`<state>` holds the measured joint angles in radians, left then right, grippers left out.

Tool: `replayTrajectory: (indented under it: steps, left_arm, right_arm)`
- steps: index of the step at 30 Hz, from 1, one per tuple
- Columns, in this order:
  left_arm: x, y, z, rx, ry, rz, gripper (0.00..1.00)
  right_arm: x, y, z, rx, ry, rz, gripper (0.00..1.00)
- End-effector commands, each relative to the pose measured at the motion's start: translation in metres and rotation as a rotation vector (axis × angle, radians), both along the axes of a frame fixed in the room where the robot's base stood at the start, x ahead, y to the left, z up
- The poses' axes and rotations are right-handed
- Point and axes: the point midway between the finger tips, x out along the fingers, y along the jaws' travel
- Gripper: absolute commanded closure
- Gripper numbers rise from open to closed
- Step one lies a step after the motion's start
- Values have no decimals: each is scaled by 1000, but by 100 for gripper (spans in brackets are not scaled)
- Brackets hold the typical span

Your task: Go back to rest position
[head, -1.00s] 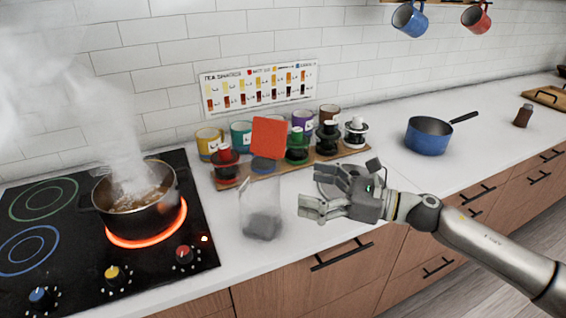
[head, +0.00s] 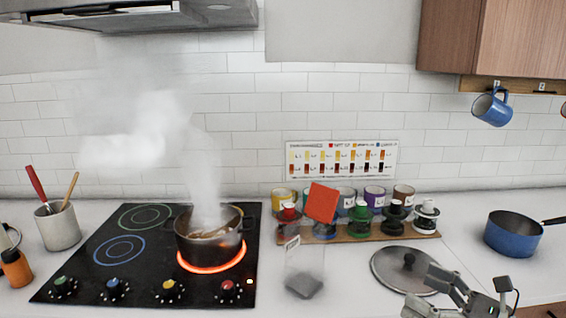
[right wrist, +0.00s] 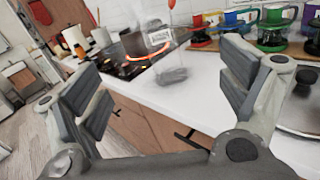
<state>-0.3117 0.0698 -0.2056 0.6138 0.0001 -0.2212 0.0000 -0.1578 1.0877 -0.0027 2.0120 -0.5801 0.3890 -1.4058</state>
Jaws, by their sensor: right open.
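My right gripper (head: 436,292) is at the lower right of the head view, in front of the pot lid lying on the counter. In the right wrist view my right gripper (right wrist: 160,95) has its two fingers wide apart with nothing between them. My left gripper is not in view. A clear container with a dark bottom (head: 303,284) stands on the counter right of the stove. A red square piece (head: 321,203) shows above it, in front of the rack of jars.
A steaming pot (head: 208,246) sits on a glowing burner of the black stove (head: 100,265). The lid (head: 392,278) lies on the counter beside my right gripper. A blue saucepan (head: 512,236) stands at the right. A wooden rack (head: 370,234) holds several capped jars.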

Motion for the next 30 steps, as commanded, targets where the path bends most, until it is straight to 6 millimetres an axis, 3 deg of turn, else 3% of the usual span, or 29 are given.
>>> replayTrajectory:
  steps: [9, 17, 23, 26, 30]
  left_arm:
    - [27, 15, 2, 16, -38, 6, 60]
    - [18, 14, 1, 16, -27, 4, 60]
    - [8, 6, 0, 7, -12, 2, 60]
    - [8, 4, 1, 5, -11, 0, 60]
    - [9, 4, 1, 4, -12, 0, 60]
  right_arm:
    - [9, -5, -12, 297, 158, -163, 7]
    - [10, -21, -44, 710, 389, -385, 7]
    - [-13, -37, -110, 1242, 692, -686, 7]
    - [-38, -38, -150, 1512, 843, -857, 7]
    - [-88, -25, -205, 1865, 1037, -1124, 7]
